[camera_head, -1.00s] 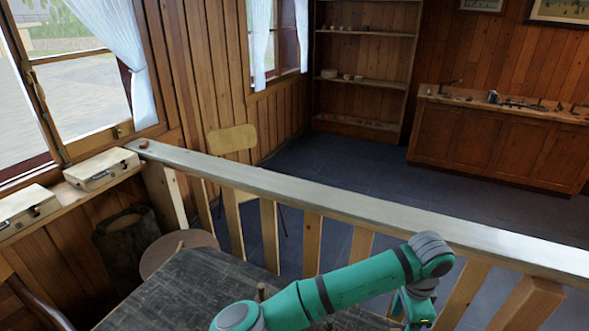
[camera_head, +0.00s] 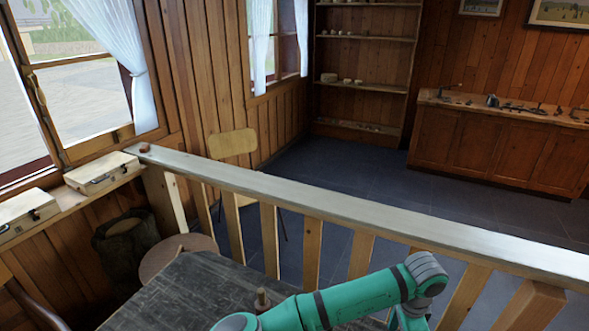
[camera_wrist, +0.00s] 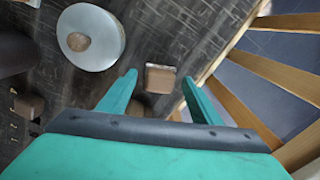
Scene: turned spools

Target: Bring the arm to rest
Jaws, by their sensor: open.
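My teal arm (camera_head: 365,296) reaches across the bottom of the head view, bent at a grey joint, over the dark table. My gripper (camera_wrist: 158,79) shows in the wrist view with its two teal fingers apart. A small wooden piece (camera_wrist: 160,78) shows in the gap between the fingertips, apart from both; I cannot tell its height relative to them. In the head view a small wooden spool (camera_head: 262,299) stands on the table (camera_head: 190,291) beside the arm. The gripper's fingers are not visible in the head view.
A wooden railing (camera_head: 330,208) runs just beyond the table. In the wrist view a pale round disc (camera_wrist: 105,22) with a brown centre lies at upper left, and a brown block (camera_wrist: 27,105) at left. A round stool top (camera_head: 160,262) and wooden cases (camera_head: 100,172) are at left.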

